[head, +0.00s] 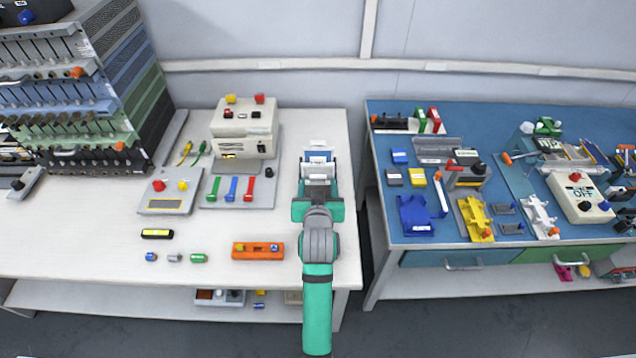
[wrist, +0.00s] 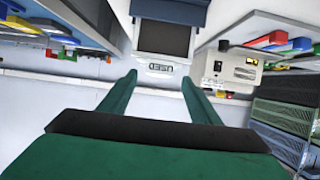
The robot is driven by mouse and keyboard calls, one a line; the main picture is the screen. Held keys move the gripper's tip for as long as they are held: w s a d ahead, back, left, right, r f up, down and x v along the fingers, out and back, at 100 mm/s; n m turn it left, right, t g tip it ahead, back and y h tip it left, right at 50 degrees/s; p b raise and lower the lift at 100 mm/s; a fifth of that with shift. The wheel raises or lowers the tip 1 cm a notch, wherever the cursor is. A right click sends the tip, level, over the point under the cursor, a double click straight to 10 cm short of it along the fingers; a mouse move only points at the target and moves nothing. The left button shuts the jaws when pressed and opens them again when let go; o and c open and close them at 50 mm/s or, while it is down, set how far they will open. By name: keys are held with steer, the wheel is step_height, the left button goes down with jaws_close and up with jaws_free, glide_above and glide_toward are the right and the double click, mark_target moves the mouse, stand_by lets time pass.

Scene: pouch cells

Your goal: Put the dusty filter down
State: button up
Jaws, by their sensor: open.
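My gripper (head: 318,182) is open over the right end of the white table, its two green fingers apart. In the wrist view the open fingers (wrist: 159,78) have nothing between their tips. Just beyond them is a white tray (wrist: 162,67) with a label that appears to read USED. A flat dark grey panel (wrist: 163,40), which looks like the dusty filter, lies in the tray, apart from the fingers. In the head view the white tray (head: 318,171) shows just past the fingertips, and my gripper hides part of it.
A blue-grey thing stands behind the tray (wrist: 170,10). A beige machine (head: 243,130) stands to the left, with an orange block (head: 258,250) nearer the front. A blue bench (head: 430,228) full of parts is across a gap to the right.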

steer(key=v, duration=1)
steer(key=s+d+f, duration=0.1)
steer(key=s+f, duration=0.4)
steer(key=s, duration=0.3)
steer(key=s+f, duration=0.5)
steer(key=s, duration=0.4)
steer(key=s+a+r+t, duration=0.1)
steer(key=s+r, duration=0.1)
steer(key=s, duration=1.7)
steer(key=shift+s+r+t, duration=0.35)
steer(key=shift+r+t, duration=0.05)
